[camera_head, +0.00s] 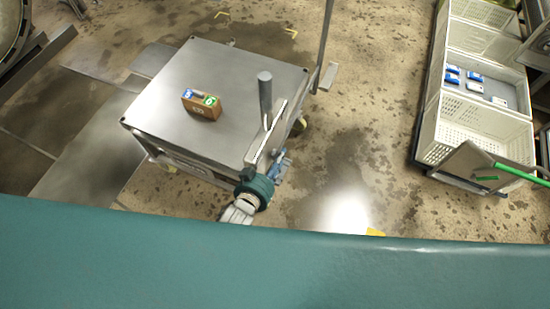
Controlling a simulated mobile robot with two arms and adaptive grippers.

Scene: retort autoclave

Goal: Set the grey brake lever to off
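A steel-topped cart (165,95) stands in the middle of the view. A thick grey upright lever (265,92) with a rounded top rises at its right front corner, beside a slanted flat metal bar (270,138). I take this grey lever to be the brake lever; its off mark cannot be made out. My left gripper (280,160), beyond a teal wrist, is at the cart's front right corner, close to the lever's lower end. Its fingers are small and partly hidden, so I cannot tell whether they touch anything. My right gripper is not in view.
A brown block (201,108) with blue and green labels sits on the cart top. White crates (480,125), one holding several blue and white packs, stand at the right near a green-handled object (515,171). Wet floor between cart and crates is clear.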

